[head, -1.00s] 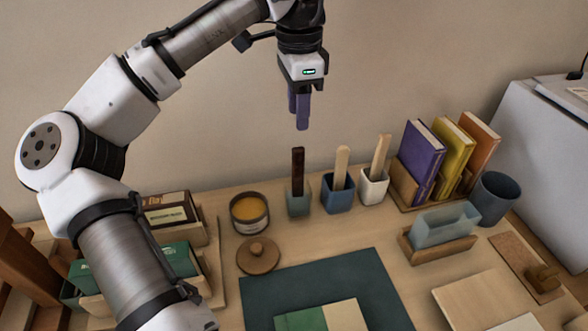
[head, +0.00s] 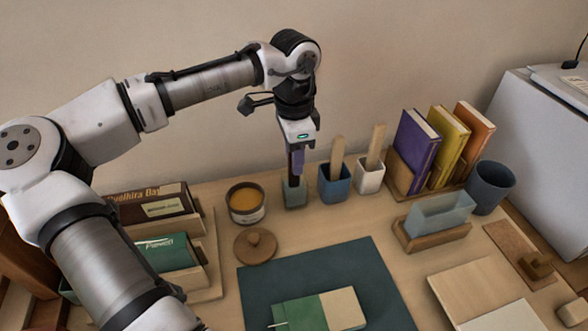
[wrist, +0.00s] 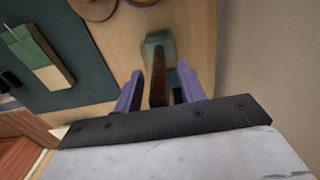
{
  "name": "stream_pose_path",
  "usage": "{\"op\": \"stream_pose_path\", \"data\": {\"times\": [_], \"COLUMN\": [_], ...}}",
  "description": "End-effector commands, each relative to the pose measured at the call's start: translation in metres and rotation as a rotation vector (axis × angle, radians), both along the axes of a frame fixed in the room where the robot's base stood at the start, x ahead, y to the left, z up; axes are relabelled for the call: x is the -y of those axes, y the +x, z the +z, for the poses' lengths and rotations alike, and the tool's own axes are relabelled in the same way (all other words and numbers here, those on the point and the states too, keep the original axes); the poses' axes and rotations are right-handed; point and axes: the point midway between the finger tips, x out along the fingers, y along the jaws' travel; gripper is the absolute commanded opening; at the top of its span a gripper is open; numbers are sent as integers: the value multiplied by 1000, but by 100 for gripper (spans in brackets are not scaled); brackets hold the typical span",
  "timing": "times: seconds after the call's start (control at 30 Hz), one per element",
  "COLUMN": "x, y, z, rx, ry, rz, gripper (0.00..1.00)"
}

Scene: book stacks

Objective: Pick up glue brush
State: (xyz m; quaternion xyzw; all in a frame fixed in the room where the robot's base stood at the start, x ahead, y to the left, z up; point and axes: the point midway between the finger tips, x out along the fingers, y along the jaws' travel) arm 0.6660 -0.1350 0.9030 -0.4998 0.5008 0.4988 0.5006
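A dark brown handle (wrist: 158,82) stands upright in a small grey-green holder (head: 295,196); its lower end is hidden inside, so I cannot tell from its tip that it is the glue brush. My gripper (head: 297,160) points down over this holder, with its purple fingers on either side of the handle. In the wrist view my gripper (wrist: 158,90) is open, with a gap between each finger and the handle. Two light wooden handles stand to the right, one (head: 337,153) in a blue holder (head: 334,186) and one (head: 376,148) in a white holder (head: 369,178).
A jar of amber contents (head: 246,204) stands just left of the grey-green holder, with a round wooden lid (head: 255,246) in front. Upright books (head: 417,145) and a dark cup (head: 490,187) stand at right. A dark green mat (head: 375,290) lies in front.

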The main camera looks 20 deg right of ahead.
Motion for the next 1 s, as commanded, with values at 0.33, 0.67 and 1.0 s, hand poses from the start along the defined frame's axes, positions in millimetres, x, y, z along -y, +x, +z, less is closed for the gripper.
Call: {"op": "stream_pose_path", "data": {"times": [0.33, 0.67, 1.0], "x": [0, 0, 0], "y": [0, 0, 1], "z": [0, 0, 14], "rx": [0, 0, 1], "ry": [0, 0, -1], "rz": [1, 1, 1], "gripper": [19, 0, 0]}}
